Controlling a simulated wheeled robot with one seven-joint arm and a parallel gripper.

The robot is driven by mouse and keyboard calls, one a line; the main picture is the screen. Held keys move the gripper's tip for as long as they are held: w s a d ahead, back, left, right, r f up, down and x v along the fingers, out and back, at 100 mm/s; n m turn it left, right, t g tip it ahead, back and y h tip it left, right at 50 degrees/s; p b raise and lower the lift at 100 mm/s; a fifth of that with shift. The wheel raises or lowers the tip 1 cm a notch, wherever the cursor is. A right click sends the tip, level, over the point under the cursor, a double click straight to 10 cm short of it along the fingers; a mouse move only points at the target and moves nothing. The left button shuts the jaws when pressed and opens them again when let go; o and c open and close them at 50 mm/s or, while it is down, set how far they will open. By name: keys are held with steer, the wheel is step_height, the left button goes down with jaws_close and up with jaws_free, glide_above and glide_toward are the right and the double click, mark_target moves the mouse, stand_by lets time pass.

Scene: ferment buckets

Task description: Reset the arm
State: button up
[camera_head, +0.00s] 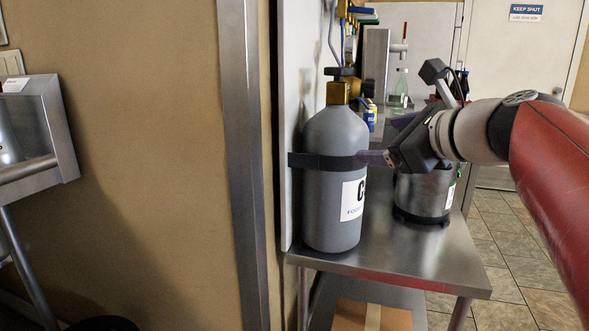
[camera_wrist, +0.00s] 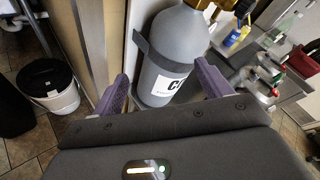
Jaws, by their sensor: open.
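My gripper (camera_head: 379,140) is at the end of my red and grey arm, reaching in from the right above the steel table. Its purple fingers are spread with nothing between them, as the wrist view (camera_wrist: 163,78) also shows. One finger overlaps the right edge of the grey gas cylinder (camera_head: 334,205) in the head view; I cannot tell whether they touch. The cylinder stands upright, with a dark strap around it and a white label. In the wrist view the cylinder (camera_wrist: 170,55) is ahead, beyond the fingertips.
A dark metal container (camera_head: 422,195) stands on the steel table (camera_head: 400,258), below my gripper and partly hidden by it. A metal-edged wall corner (camera_head: 246,160) is left of the cylinder. A white bucket (camera_wrist: 55,97) stands on the floor. Tiled floor (camera_head: 520,245) is clear at right.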

steer(key=s+f+n+g+h, duration=0.2)
steer(key=s+f+n, duration=0.4)
steer(key=f+n, duration=0.2)
steer(key=s+f+n+g+h, duration=0.2)
steer(key=s+f+n, duration=0.5)
steer(key=f, duration=0.5)
steer(key=s+f+n+g+h, duration=0.2)
steer(key=s+f+n+g, duration=0.1)
steer(key=s+f+n, duration=0.4)
step_height(320, 180, down, 3)
steer(key=shift+s+f+n+g+h, duration=0.15)
steer(key=shift+n+g+h, duration=0.2)
steer(key=shift+n, duration=0.85)
steer(key=shift+d, duration=0.1)
